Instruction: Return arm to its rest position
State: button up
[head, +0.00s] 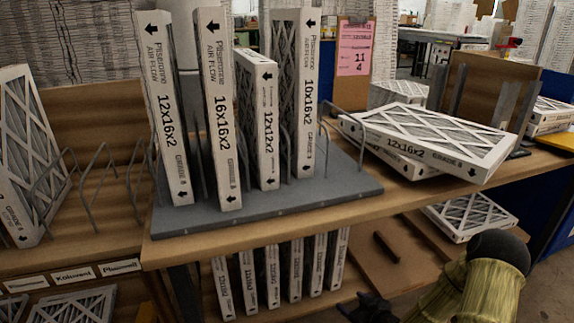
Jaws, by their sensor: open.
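My gripper (369,308) shows as a dark shape at the bottom edge of the head view, right of centre. It is open, and no object shows between its fingers. My arm comes in from the lower right, in front of the lower shelf. The gripper appears below the table top (340,207), apart from the filters. Several boxed filters stand upright in a grey rack base (270,212): 12x16x2 (166,110), 16x16x2 (217,105), 12x12x2 (267,120) and 10x16x2 (308,95).
A 12x16x2 filter (430,135) lies flat on another at the right of the table. More filters (280,275) stand on the shelf below, and one (470,215) lies lower right. A pink card (356,48) stands behind. Wire dividers (95,190) stand at left.

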jog(key=s+a+r+m+g+h+p, duration=0.1)
jog(key=s+a+r+m+g+h, duration=0.2)
jog(key=s+r, duration=0.8)
jog(key=s+a+r+m+g+h+p, duration=0.25)
jog(key=s+r+g, duration=0.25)
jog(key=s+r, duration=0.65)
notch_tip(320, 180, up, 39)
jog(key=w+p, duration=0.2)
jog(key=p, duration=3.5)
jog(key=shift+d+r, duration=0.15)
jog(key=shift+d, duration=0.25)
jog(key=shift+m, duration=0.25)
jog(key=c, duration=0.6)
jog(key=shift+w+a, duration=0.1)
jog(key=shift+w, duration=0.05)
